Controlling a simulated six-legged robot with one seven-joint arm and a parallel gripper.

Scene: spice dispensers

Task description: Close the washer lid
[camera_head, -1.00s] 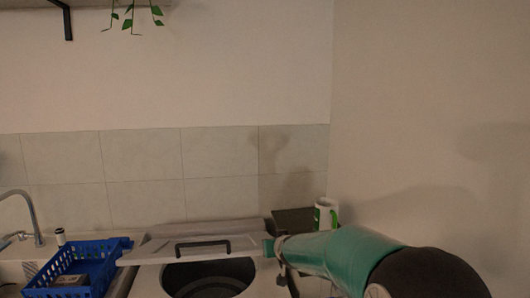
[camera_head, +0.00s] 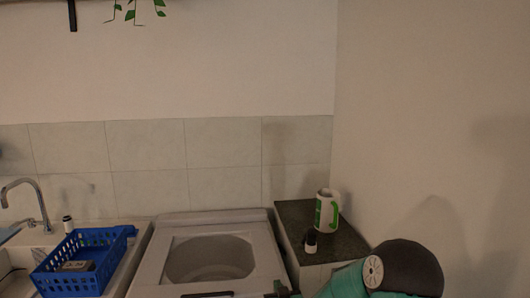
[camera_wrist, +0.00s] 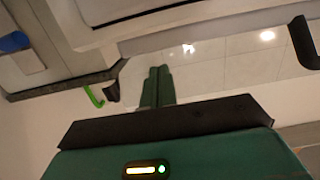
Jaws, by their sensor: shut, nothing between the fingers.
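The washer (camera_head: 140,270) stands in the middle of the head view. Its lid (camera_head: 262,262) lies down over the top, flat or nearly so, with a round drum shape showing through its middle. I cannot tell whether it is fully seated. The dark lid handle (camera_head: 208,295) is at the bottom edge of the picture, and a dark handle also shows at the right of the wrist view (camera_wrist: 303,42). My gripper (camera_wrist: 158,70) has its green fingers together and empty, apart from the handle. In the head view its tip is low beside the lid's front right corner, partly cut off.
A dark-topped counter (camera_head: 345,243) adjoins the washer on the right, with a white and green mug (camera_head: 322,215) and a small dark jar (camera_head: 310,243). A blue basket (camera_head: 75,268) stands on the left near the sink faucet (camera_head: 42,205). Walls close off the back and right.

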